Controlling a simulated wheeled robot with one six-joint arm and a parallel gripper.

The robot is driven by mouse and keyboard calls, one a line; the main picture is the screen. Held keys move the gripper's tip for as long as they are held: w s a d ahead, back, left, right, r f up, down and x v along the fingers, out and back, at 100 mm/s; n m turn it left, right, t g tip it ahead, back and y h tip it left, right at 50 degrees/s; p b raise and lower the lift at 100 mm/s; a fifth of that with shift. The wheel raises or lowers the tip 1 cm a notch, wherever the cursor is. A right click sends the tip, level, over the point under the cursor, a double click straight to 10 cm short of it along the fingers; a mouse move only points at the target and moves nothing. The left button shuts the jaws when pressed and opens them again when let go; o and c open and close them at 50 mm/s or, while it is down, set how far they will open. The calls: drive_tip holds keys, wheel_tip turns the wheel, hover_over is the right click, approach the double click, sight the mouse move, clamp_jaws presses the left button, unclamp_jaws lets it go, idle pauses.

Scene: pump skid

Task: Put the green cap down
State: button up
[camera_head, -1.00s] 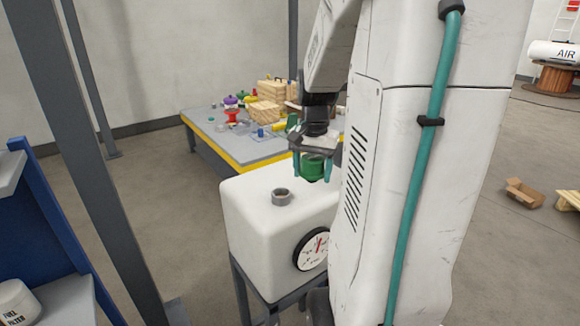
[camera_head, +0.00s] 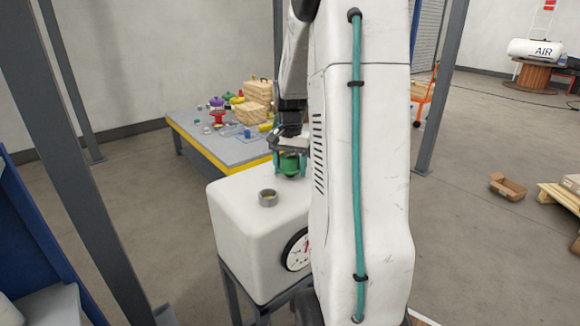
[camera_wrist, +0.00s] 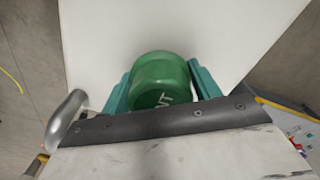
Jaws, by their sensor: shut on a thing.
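The green cap (camera_head: 289,165) is held between the teal fingers of my gripper (camera_head: 290,168). The wrist view also shows the green cap (camera_wrist: 160,82), with white lettering on it, between the two fingers (camera_wrist: 160,88). My gripper is shut on it. In the head view the cap is above the right part of the white tank (camera_head: 238,225); I cannot tell whether it touches the top. My arm hides the tank's right side.
A round gauge (camera_head: 297,250) is on the tank's front, partly hidden by my arm. Behind stands a yellow-edged table (camera_head: 190,125) with wooden crates (camera_head: 258,92) and several small parts. A grey post (camera_head: 95,190) rises at left. The tank top around the neck is clear.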

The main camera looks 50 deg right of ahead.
sight(290, 155)
drive_tip(key=shift+f, duration=0.15)
drive_tip(key=o, duration=1.1)
wheel_tip(290, 155, up, 12)
drive_tip(key=shift+f, duration=0.1)
drive_tip(key=s+a+r+n, duration=0.2)
drive_tip(key=a+n, duration=0.1)
drive_tip(key=a, duration=0.7)
drive_tip(key=s+a+r+n, duration=0.2)
drive_tip(key=a+n, duration=0.1)
drive_tip(key=a, duration=0.7)
drive_tip(key=s+a+f+n, duration=0.1)
drive_tip(key=s+a+n, duration=0.1)
drive_tip(key=s+a, duration=0.2)
drive_tip(key=s+a+f+n, duration=0.2)
drive_tip(key=s+a+n, duration=0.1)
drive_tip(key=s+a, duration=0.2)
drive_tip(key=s+a+f+n+t, duration=0.1)
drive_tip(key=s+a+f+n, duration=0.1)
drive_tip(key=s+a+n, duration=0.1)
drive_tip(key=shift+s+a+f, duration=0.2)
drive_tip(key=shift+s+a, duration=0.6)
drive_tip(key=shift+a, duration=0.25)
